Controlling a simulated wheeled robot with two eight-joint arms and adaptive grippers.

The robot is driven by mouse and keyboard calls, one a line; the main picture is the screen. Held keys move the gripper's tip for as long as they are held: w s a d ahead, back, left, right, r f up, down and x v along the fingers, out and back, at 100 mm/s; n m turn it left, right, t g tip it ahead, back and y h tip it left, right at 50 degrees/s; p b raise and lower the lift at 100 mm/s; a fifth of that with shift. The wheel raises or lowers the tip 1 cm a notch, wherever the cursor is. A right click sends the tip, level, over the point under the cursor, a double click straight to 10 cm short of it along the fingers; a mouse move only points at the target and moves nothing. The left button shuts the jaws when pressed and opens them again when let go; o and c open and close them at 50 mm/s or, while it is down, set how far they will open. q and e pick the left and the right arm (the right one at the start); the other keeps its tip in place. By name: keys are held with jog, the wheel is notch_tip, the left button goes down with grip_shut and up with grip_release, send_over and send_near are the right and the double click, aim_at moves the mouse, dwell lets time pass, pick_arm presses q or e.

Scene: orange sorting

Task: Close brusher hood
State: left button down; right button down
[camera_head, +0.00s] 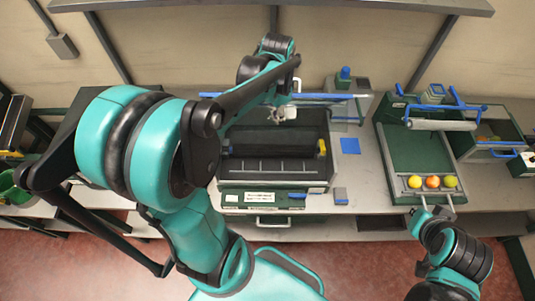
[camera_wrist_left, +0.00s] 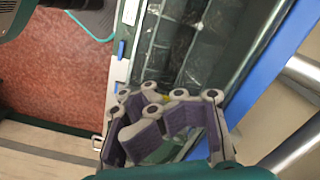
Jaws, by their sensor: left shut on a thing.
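The brusher (camera_head: 272,172) is a dark green and grey box with a black, open interior in the head view. Its hood (camera_head: 330,97), with a blue edge, stands raised at the back. My left gripper (camera_head: 284,113) is at the hood, above the back of the opening. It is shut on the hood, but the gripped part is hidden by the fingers. The left wrist view shows the closed-in fingers (camera_wrist_left: 165,118) beside the blue hood edge (camera_wrist_left: 258,85) and the dark interior (camera_wrist_left: 190,45). My right gripper (camera_head: 430,214) is low at the right; its finger opening is unclear.
A green sloped tray (camera_head: 415,155) with a roller stands to the right, holding several orange and yellow fruits (camera_head: 432,182) at its front. A green bin (camera_head: 490,150) with a blue handle is farther right. A blue square (camera_head: 350,146) lies on the table between.

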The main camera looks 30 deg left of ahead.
pick_arm(q)
jog(key=shift+w+f, duration=0.25)
jog(key=shift+w, duration=0.05)
